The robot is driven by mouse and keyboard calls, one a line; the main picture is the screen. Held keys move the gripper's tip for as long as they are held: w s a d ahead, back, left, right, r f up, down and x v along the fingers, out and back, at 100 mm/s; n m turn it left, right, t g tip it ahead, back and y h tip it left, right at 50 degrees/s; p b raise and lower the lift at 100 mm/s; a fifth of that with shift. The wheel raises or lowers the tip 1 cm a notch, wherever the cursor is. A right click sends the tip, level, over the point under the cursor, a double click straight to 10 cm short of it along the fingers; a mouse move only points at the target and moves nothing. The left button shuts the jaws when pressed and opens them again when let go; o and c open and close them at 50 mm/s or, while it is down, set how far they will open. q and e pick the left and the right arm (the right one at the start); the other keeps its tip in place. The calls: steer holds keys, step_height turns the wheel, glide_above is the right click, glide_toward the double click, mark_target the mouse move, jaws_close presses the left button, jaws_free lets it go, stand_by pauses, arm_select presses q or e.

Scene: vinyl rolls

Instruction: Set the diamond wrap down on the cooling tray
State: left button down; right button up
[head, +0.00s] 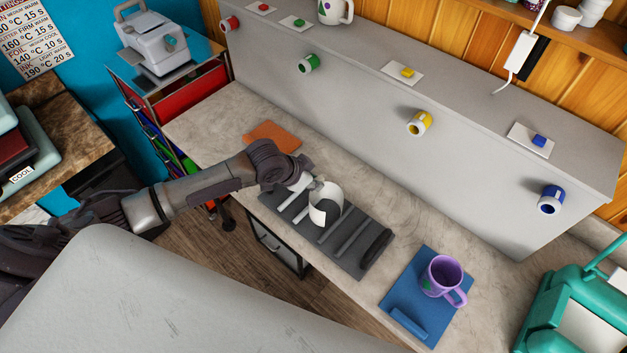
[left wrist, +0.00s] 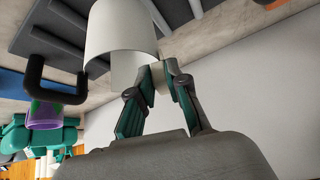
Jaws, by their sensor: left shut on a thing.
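The white curved wrap (head: 325,203) is in my left gripper (head: 309,183), over the middle of the dark ribbed tray (head: 337,252). It looks upright and open on one side; its inside or lower part looks dark. No diamond mark shows on it. In the left wrist view the wrap (left wrist: 120,30) is a pale curved sheet, pinched at its edge between my left fingers (left wrist: 158,78). The tray (left wrist: 60,45) lies beyond it there. I cannot tell whether the wrap touches the tray. My right gripper is not in view.
The tray has a black handle (head: 376,248) at its right end. A purple mug (head: 441,275) stands on a blue mat (head: 402,299) to the right. An orange mat (head: 272,136) lies behind the arm. A teal machine (head: 565,310) stands at far right. A grey ledge (head: 360,115) runs along the back.

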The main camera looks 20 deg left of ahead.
arm_select(q)
steer(key=shift+d+f, duration=0.1)
stand_by(0.5)
steer(key=shift+s, duration=0.2)
steer(key=shift+p, duration=0.4)
steer(key=shift+w+r, duration=0.1)
steer(key=shift+r, duration=0.1)
steer(key=shift+f, duration=0.15)
steer(key=shift+f, duration=0.15)
